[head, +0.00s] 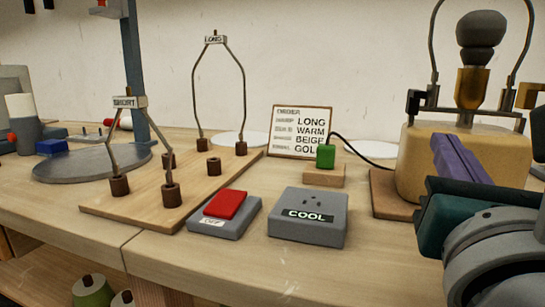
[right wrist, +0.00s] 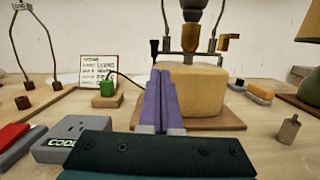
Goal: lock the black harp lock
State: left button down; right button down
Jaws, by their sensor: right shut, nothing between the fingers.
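The black harp lock (head: 413,101) is a small dark block at the left foot of the harp (head: 434,45), on the beige lamp base (head: 410,160). It also shows in the right wrist view (right wrist: 154,48), standing upright above the base's left side. A brass-coloured lock (head: 528,95) is at the right foot. My right gripper (head: 447,148) has purple fingers, shut and empty. It is in front of the lamp base, below and to the right of the black lock, apart from it. In the right wrist view its fingertips (right wrist: 160,73) point towards the base. My left gripper is out of view.
A green plug (head: 325,156) on a wooden block has a black cable running to the lamp. A grey COOL box (head: 308,222) and a red switch (head: 225,205) stand in front. A wooden board (head: 130,207) holds SHORT and LONG harps. A metal cylinder (right wrist: 288,131) stands at right.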

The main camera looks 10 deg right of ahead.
aim_at(415, 104)
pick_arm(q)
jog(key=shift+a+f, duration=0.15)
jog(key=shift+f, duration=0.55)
pick_arm(e)
jog(key=shift+w+a+f+n+t, duration=0.2)
jog(key=shift+a+f+n+t, duration=0.1)
jog(key=shift+a+n, duration=0.15)
jog(key=shift+d, duration=0.1)
